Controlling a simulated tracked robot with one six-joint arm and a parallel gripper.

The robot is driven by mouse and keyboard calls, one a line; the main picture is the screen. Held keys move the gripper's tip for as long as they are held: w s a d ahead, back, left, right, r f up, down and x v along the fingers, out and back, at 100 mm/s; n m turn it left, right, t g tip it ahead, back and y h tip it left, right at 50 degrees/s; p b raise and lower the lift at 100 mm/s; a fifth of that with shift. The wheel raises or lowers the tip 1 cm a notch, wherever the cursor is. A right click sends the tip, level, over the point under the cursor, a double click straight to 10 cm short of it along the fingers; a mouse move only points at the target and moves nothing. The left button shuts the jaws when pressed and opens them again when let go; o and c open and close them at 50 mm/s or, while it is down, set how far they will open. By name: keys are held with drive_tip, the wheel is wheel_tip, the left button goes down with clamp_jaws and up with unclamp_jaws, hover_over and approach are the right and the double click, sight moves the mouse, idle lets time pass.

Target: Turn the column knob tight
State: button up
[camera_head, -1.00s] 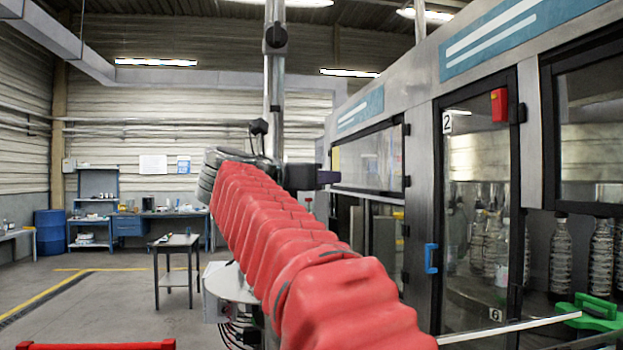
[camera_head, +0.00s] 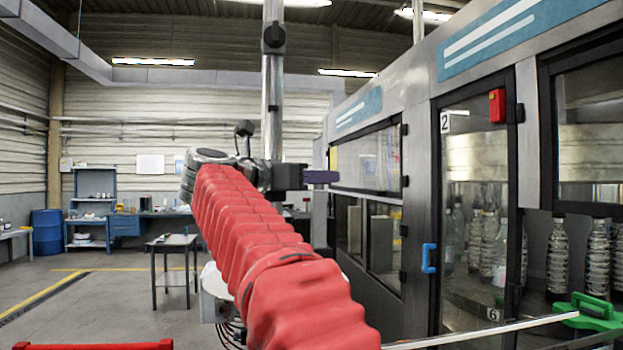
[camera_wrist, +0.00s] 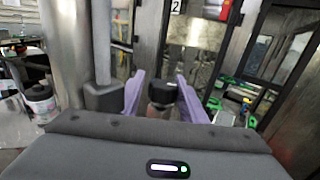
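My gripper (camera_wrist: 160,78) shows two purple fingers in the wrist view, spread apart. A black round knob (camera_wrist: 162,92) shows between them, nearer the right finger; I cannot tell whether it touches. Left of it, a grey column (camera_wrist: 101,40) carries a dark clamp block (camera_wrist: 104,96). In the head view my gripper (camera_head: 322,177) points right, in front of the machine, with no knob visible at its fingers. My red-sleeved arm hides the column's lower part.
The labelling machine (camera_head: 418,150) with glazed doors and a blue handle (camera_head: 430,258) fills the right side. A green-handled item (camera_head: 590,310) is at lower right. A small table (camera_head: 172,243) stands at left on open floor. A white container (camera_wrist: 40,100) shows in the wrist view.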

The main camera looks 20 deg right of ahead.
drive_tip(key=o, duration=0.3)
drive_tip(key=shift+d, duration=0.1)
drive_tip(key=v, duration=1.4)
drive_tip(key=shift+d+f, duration=0.1)
